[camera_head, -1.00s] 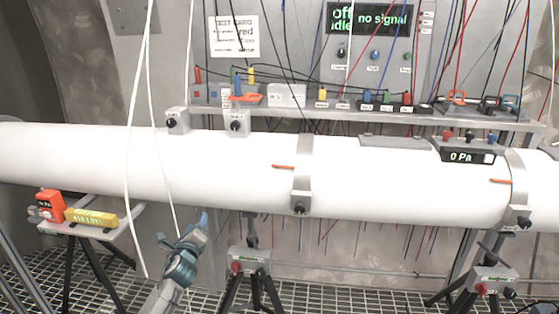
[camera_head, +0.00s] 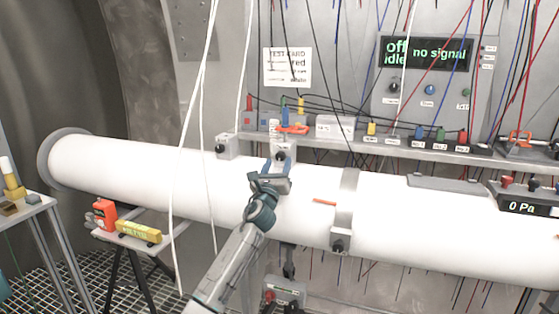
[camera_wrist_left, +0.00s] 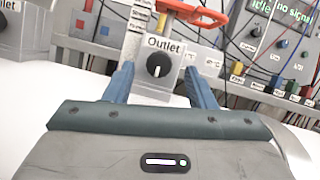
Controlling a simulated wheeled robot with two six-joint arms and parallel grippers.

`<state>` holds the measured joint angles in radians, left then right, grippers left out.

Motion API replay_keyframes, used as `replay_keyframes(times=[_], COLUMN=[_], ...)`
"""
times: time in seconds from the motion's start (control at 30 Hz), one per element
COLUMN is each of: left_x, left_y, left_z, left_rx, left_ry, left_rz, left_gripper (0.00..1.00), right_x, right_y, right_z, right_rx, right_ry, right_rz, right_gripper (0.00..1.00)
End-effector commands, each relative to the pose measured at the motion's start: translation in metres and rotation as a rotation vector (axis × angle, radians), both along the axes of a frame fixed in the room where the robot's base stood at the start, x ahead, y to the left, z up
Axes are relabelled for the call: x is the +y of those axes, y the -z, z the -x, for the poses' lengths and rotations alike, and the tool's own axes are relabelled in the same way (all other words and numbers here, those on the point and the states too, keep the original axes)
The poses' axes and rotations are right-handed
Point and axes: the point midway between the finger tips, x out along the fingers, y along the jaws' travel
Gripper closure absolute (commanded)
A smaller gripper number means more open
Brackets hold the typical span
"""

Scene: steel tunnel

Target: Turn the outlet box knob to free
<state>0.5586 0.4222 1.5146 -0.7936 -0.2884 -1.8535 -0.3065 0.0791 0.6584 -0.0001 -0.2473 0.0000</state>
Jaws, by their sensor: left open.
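The outlet box (camera_head: 284,148) is a small grey box on top of the white pipe, with a black knob on its front. In the left wrist view the label "Outlet" stands above the black knob (camera_wrist_left: 159,65), whose white mark points down. My left gripper (camera_head: 275,166) is open just in front of the box. In the left wrist view its two blue fingers (camera_wrist_left: 160,84) stand on either side of the knob, apart from it. Whether the fingertips reach the box's face, I cannot tell. My right gripper is not in view.
A similar grey box (camera_head: 227,147) with a black knob sits to the left on the pipe (camera_head: 110,165). A red-orange handle (camera_wrist_left: 190,12) is above the outlet box. Two white cables (camera_head: 203,130) hang in front of the pipe. A clamp (camera_head: 344,205) rings the pipe on the right.

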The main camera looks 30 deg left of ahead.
Motion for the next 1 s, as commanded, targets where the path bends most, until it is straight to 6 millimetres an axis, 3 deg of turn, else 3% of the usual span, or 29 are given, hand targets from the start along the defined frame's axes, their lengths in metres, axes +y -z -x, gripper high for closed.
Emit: replay_keyframes(times=[0.2,0.5,0.73,1.0], left_x=[0.006,0.006,0.006,0.006], left_y=[-0.007,-0.007,-0.007,-0.007], left_z=[-0.016,-0.018,-0.018,-0.018], left_rx=[0.000,0.001,0.001,-0.004], left_ry=[0.000,0.000,0.000,0.001], left_rz=[0.000,0.000,0.000,0.019], left_gripper=[0.50,0.50,0.93,0.94], right_x=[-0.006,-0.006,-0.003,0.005], right_y=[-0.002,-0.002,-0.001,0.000], right_z=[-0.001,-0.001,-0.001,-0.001], right_rx=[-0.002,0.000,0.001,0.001], right_ry=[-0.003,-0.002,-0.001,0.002], right_rz=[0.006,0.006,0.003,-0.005], right_gripper=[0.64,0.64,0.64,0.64])
